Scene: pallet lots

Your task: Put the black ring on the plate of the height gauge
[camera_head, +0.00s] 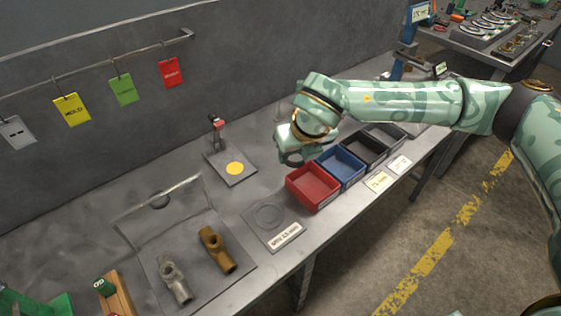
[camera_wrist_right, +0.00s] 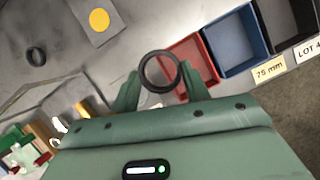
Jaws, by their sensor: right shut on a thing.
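My right gripper (camera_head: 291,157) is shut on a black ring, seen clearly in the right wrist view (camera_wrist_right: 160,89) between the two fingertips. It holds the ring above the table, near the red bin. The height gauge (camera_head: 217,130) stands to the left of the gripper, with a red and black head on a short post. Its grey plate (camera_head: 243,178) bears a yellow disc (camera_head: 235,168), which also shows in the right wrist view (camera_wrist_right: 99,19). The gripper is apart from the plate. My left gripper is not in view.
Red (camera_head: 313,186), blue (camera_head: 341,166) and dark bins (camera_head: 364,149) stand along the front edge. A labelled grey pad (camera_head: 268,223) with a ring outline lies left of them.

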